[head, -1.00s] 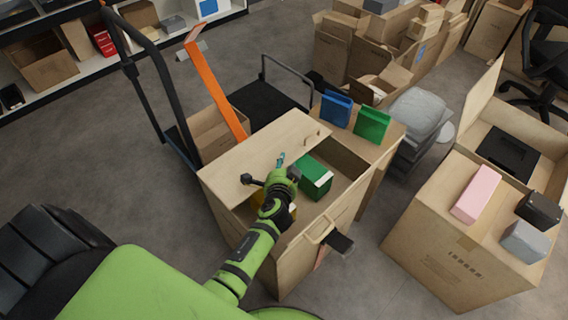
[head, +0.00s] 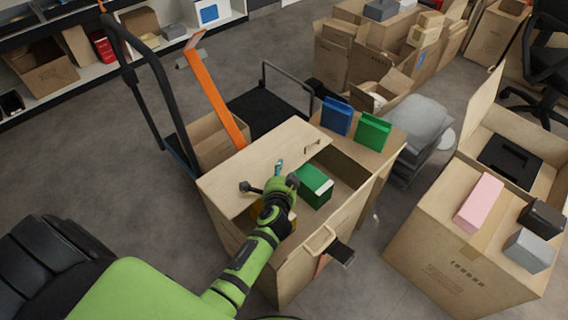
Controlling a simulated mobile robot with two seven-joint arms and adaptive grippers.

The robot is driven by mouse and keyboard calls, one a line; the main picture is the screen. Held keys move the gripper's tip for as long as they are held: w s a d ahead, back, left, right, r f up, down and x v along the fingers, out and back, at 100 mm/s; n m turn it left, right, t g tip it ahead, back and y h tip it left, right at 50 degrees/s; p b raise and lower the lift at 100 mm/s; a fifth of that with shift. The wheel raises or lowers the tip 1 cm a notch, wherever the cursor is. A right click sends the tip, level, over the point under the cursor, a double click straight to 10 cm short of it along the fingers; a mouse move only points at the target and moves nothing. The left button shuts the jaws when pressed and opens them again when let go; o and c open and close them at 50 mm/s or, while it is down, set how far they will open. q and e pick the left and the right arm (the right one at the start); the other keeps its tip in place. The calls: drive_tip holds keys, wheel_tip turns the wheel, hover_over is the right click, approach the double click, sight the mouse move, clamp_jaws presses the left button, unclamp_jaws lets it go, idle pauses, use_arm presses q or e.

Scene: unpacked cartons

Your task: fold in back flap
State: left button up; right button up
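An open carton (head: 297,274) stands in front of me. One wide flap (head: 262,165) lies roughly level over the left part of its opening. A green box (head: 314,186) shows inside the carton, and a bit of a yellow thing is mostly hidden behind my arm. My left gripper (head: 270,185) is over the opening at the near edge of that flap, its fingers spread, with nothing seen between them. Contact with the flap cannot be told. A dark gripper part (head: 342,253), apparently my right gripper, shows at the carton's near right side; its fingers are unclear.
A blue box (head: 336,116) and a green box (head: 373,131) stand on cardboard behind the opening. At right, another carton (head: 445,262) bears a pink box (head: 478,202) and grey and black boxes. A cart with an orange strip (head: 215,97) stands behind left. Grey bins (head: 412,130) stand behind right.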

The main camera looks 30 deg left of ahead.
use_arm(q)
wheel_tip(320, 180, up, 10)
drive_tip(key=shift+f, duration=0.25)
idle(0.5)
